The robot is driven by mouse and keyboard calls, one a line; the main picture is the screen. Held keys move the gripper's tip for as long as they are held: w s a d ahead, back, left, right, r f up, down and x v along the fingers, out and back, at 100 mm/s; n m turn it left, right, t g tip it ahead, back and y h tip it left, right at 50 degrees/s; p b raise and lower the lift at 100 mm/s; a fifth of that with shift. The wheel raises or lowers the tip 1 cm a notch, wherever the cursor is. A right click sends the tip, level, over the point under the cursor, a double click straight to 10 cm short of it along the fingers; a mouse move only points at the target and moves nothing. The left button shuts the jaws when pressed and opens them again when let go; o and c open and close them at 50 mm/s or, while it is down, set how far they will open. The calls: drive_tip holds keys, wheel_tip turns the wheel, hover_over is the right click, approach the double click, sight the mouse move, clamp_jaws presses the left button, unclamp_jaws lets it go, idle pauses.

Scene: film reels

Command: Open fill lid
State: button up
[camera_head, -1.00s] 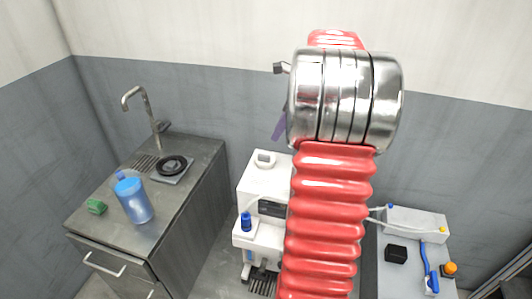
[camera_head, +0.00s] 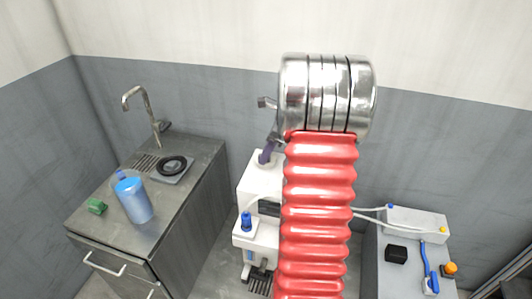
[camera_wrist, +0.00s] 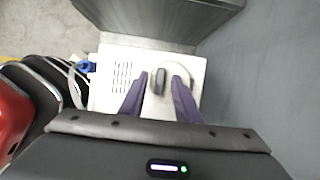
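The white machine (camera_head: 252,184) stands on the floor between the two cabinets. In the wrist view the machine's top (camera_wrist: 111,96) carries a round white fill lid (camera_wrist: 181,68) with a grey upright grip (camera_wrist: 159,80). My gripper (camera_wrist: 161,80) is over the lid, its two purple fingers apart, one on each side of the grip. Gaps show between fingers and grip, so it is open and holds nothing. In the head view my gripper (camera_head: 266,153) is just above the machine's top; its fingers hide the lid there. The lid looks seated.
A steel sink cabinet (camera_head: 190,207) with a blue jug (camera_head: 134,201) and green sponge (camera_head: 97,206) stands left. A blue-capped nozzle (camera_head: 246,222) is on the machine's front. A right-hand cabinet holds a pale box (camera_head: 415,223). The grey wall (camera_head: 440,140) is close behind.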

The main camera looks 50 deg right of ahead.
drive_tip(key=shift+c, duration=0.2)
clamp_jaws()
idle(0.4)
